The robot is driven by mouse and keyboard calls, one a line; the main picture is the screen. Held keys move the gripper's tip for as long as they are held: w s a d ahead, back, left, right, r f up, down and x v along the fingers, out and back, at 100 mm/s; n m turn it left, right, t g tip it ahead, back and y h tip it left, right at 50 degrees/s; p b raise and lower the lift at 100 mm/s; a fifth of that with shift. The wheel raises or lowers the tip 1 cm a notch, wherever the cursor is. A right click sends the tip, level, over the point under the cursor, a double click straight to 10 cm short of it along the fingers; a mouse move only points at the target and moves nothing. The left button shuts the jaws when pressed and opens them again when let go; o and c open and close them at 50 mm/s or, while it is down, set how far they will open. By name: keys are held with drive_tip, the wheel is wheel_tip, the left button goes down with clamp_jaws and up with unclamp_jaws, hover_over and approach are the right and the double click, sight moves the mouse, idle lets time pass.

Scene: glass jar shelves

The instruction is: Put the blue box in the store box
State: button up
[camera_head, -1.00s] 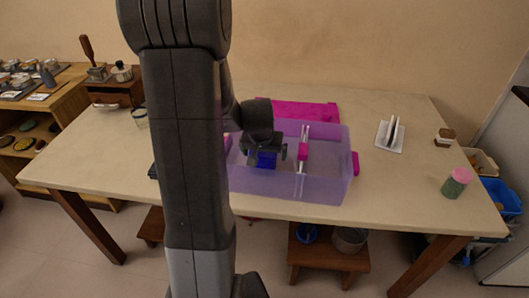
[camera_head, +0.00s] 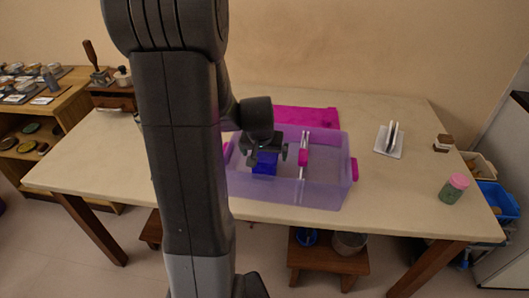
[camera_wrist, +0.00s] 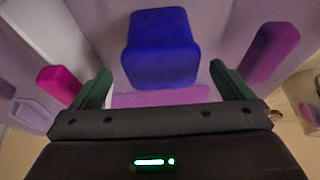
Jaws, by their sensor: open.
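The blue box (camera_head: 265,164) is inside the see-through purple store box (camera_head: 320,193), in its left part, left of an upright divider. My gripper (camera_head: 264,152) is over the store box, just above the blue box, with its fingers spread. In the wrist view, the blue box (camera_wrist: 161,50) lies beyond and between the two green fingertips (camera_wrist: 160,72), with a gap on each side. The fingers do not appear to touch it. Whether the blue box rests fully on the store box floor is hard to tell.
A pink lid or mat (camera_head: 306,116) lies behind the store box. A white holder (camera_head: 389,141), a pink-capped jar (camera_head: 453,188) and a small brown-and-white jar (camera_head: 443,142) stand on the right of the table (camera_head: 400,200). My arm hides part of the table's left side.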

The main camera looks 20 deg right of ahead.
drive_tip(key=shift+p+v, duration=0.55)
drive_tip(key=shift+v, duration=0.6)
drive_tip(key=shift+r, duration=0.1)
drive_tip(key=p+v, duration=0.1)
drive_tip(key=v, duration=1.2)
drive_tip(key=shift+r, duration=0.25)
drive_tip(key=shift+s+f, duration=0.1)
drive_tip(key=b+x, duration=0.1)
drive_tip(key=x, duration=1.2)
drive_tip(key=shift+f, duration=0.3)
